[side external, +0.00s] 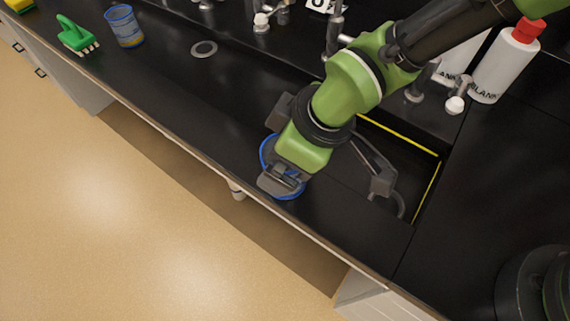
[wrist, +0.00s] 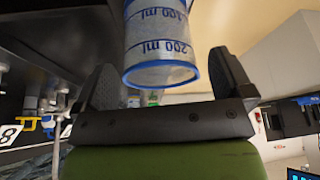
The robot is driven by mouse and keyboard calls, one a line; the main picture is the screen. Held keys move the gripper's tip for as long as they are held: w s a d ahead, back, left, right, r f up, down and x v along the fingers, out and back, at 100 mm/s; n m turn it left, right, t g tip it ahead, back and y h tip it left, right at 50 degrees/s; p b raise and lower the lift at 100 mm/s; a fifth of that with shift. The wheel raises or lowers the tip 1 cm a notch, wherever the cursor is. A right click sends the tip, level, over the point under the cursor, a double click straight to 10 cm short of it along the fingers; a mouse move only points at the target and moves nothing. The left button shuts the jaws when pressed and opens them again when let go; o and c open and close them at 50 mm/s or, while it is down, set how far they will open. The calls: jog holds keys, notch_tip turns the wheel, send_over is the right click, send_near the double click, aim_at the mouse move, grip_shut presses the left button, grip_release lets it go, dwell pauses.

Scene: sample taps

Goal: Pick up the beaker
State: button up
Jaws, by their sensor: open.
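A clear beaker with blue rim and blue markings (side external: 264,151) stands near the front edge of the black counter, mostly hidden under my gripper (side external: 283,178). In the wrist view the beaker (wrist: 160,48) shows its "200 ml" mark and blue rim. It sits between the two dark fingers of my gripper (wrist: 167,78). The fingers are apart, with a gap visible on each side of the beaker.
A blue cup-like container (side external: 124,26) and a green brush (side external: 77,36) stand at the far left. White bottles with red caps (side external: 505,62) and taps (side external: 457,98) are at the back right. A yellow-edged sink (side external: 427,190) lies right of my gripper.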

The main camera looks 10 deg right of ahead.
jog(key=shift+x, duration=1.55)
jog(key=shift+c, duration=0.3)
jog(key=c, duration=0.9)
jog(key=shift+c, duration=0.2)
jog(key=shift+r, duration=0.1)
